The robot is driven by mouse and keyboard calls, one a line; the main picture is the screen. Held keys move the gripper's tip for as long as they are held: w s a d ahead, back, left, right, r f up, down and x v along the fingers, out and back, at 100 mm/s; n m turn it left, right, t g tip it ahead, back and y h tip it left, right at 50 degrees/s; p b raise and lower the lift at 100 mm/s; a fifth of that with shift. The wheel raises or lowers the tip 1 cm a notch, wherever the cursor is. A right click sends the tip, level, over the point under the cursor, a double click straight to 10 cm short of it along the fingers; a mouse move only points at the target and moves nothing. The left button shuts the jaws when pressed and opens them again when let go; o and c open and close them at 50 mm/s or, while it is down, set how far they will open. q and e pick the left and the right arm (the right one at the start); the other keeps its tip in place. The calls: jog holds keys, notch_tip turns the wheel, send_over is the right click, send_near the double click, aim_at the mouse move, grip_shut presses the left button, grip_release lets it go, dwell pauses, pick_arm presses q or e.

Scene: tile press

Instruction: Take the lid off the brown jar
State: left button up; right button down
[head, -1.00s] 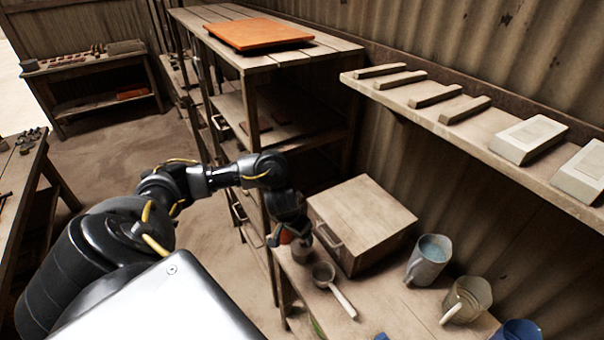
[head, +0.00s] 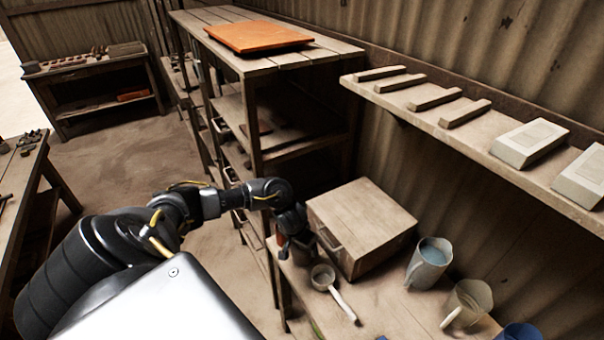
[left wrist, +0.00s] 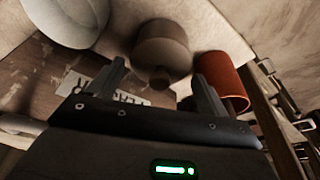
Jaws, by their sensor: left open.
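The brown jar (left wrist: 158,42) shows in the left wrist view as a round brown body, with a small darker knob (left wrist: 160,77) facing the camera. My left gripper (left wrist: 160,80) is open, with one finger on each side of the knob and a visible gap to each. I cannot tell how far the fingertips are from the lid in depth. In the head view my left gripper (head: 292,248) is over the bench's near left end, beside the wooden box, and mostly hides the jar. My right gripper is not in view.
A red-orange cup (left wrist: 223,78) stands close beside one finger. The wooden box (head: 362,222) is just right of the gripper. A shelf (head: 470,125) hangs above.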

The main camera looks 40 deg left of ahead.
pick_arm(q)
jog(key=c, duration=0.8)
jog(key=shift+o, duration=0.2)
jog(key=shift+r, duration=0.15)
jog(key=shift+r, duration=0.55)
jog(key=s+a+r+b, duration=0.1)
jog(key=s+a+r, duration=0.1)
jog(key=s+r, duration=0.9)
jog(key=s, duration=0.3)
jog(key=shift+r, duration=0.35)
